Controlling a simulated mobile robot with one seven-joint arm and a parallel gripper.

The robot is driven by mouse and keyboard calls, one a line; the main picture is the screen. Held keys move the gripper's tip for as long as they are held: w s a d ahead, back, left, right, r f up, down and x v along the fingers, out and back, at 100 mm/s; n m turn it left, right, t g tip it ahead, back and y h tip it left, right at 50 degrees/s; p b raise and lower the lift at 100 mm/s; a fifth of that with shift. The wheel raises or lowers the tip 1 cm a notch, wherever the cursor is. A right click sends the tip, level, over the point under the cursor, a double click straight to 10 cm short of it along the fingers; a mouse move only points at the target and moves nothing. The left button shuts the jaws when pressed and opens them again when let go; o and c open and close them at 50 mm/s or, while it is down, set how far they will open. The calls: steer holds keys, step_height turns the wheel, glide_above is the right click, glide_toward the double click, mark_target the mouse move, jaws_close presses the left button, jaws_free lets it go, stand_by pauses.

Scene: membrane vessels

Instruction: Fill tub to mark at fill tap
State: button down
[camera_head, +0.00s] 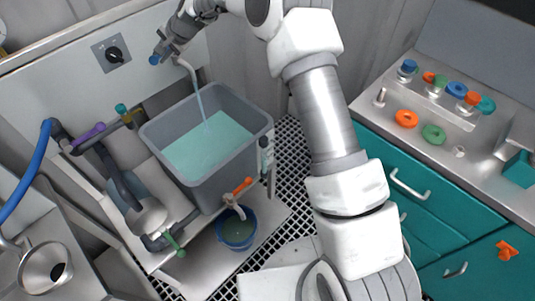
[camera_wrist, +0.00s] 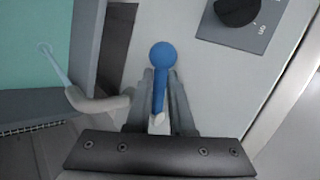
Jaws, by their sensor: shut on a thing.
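The grey tub (camera_head: 258,130) stands under the fill tap and holds pale teal water (camera_head: 208,147). A stream of water (camera_head: 200,101) runs from the curved spout (camera_head: 185,64) into it. I cannot make out a mark on the tub's wall. My gripper (camera_head: 164,52) is at the tap, shut on the blue-knobbed tap lever (camera_head: 154,60). In the wrist view the lever (camera_wrist: 163,58) stands between the fingers of my gripper (camera_wrist: 161,95). The spout (camera_wrist: 97,103) and stream (camera_wrist: 58,66) show at left, with part of the water surface (camera_wrist: 35,45).
A black dial (camera_head: 114,54) is on the wall panel left of the tap. A blue bucket (camera_head: 237,230) stands below an orange-handled valve (camera_head: 242,186) at the tub's front. Pipes with purple (camera_head: 88,138) and green (camera_head: 174,243) handles are at left. A teal cabinet (camera_head: 420,200) stands at right.

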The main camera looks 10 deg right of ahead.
steer(key=shift+w+a+m+t, duration=0.1)
steer(key=shift+a+m+t, duration=0.1)
steer(key=shift+m+t, duration=0.15)
steer(key=p, duration=0.1)
steer(key=m+h+p, duration=0.1)
steer(key=shift+w+a+r+t+p, duration=0.1)
steer(key=shift+a+r+t+p, duration=0.15)
steer(key=shift+r+p, duration=0.15)
steer(key=p, duration=0.1)
steer(key=m+p, duration=0.1)
steer(key=p, duration=0.1)
steer(key=m+t+h+p, duration=0.1)
steer(key=shift+w+a+f, duration=0.25)
steer(key=shift+w, duration=0.15)
steer(key=shift+m, duration=0.25)
steer(key=c, duration=0.8)
jaws_free()
steer(key=shift+w+a+f, duration=0.1)
steer(key=shift+f, duration=0.05)
